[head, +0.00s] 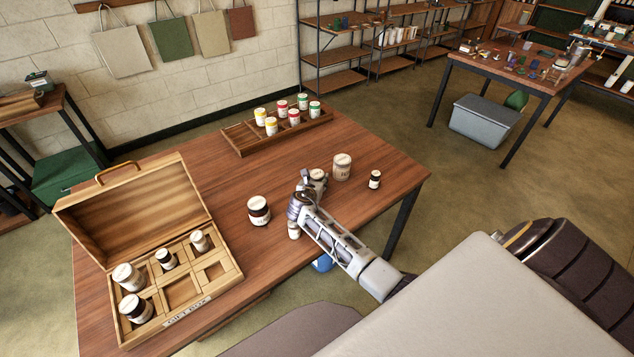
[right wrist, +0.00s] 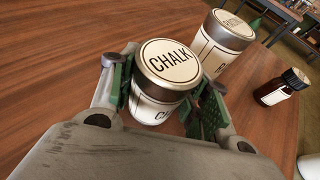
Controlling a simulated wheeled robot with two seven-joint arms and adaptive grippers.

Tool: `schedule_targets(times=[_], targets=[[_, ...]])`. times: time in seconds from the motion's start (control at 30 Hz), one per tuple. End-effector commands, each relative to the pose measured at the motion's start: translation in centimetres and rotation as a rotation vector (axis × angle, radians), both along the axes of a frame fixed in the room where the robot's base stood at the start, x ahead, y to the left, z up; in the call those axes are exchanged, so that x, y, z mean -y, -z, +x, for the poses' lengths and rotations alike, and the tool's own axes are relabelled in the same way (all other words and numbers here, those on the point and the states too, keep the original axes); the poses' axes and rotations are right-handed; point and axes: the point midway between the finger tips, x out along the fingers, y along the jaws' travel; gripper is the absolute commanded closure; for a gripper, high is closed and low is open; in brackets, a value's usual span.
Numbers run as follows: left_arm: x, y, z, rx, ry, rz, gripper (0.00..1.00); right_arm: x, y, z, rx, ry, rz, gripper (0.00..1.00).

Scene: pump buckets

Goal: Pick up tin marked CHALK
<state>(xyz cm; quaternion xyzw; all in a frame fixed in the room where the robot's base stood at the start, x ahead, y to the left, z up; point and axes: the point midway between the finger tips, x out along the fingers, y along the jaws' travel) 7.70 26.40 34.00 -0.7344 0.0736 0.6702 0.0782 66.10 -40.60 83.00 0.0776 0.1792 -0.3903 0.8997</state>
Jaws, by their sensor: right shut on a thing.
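The tin marked CHALK (right wrist: 160,108) is a white tin with a grey-rimmed lid, its lettering plain in the right wrist view. My right gripper (right wrist: 165,95) has its green-padded fingers on either side of it and is shut on it. In the head view the tin (head: 318,175) is partly hidden behind my right gripper (head: 309,185), near the table's right part. The tin looks upright; I cannot tell whether it touches the table. My left gripper is not in view.
A larger white tin (head: 341,167) stands close behind the CHALK tin. An open wooden case (head: 222,287) and a rack (head: 240,145) of several tins stand farther left and back.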

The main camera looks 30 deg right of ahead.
Motion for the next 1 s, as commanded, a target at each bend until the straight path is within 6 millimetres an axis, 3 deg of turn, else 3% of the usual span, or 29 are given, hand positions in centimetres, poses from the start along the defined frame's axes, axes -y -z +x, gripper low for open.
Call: schedule_targets(times=[0.47,1.0], targets=[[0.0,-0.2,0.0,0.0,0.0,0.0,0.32,0.0,-1.4,0.1,0.004,0.0,-0.001,0.79],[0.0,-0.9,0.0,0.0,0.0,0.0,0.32,0.0,-8.6,0.1,0.004,0.0,-0.001,0.79]])
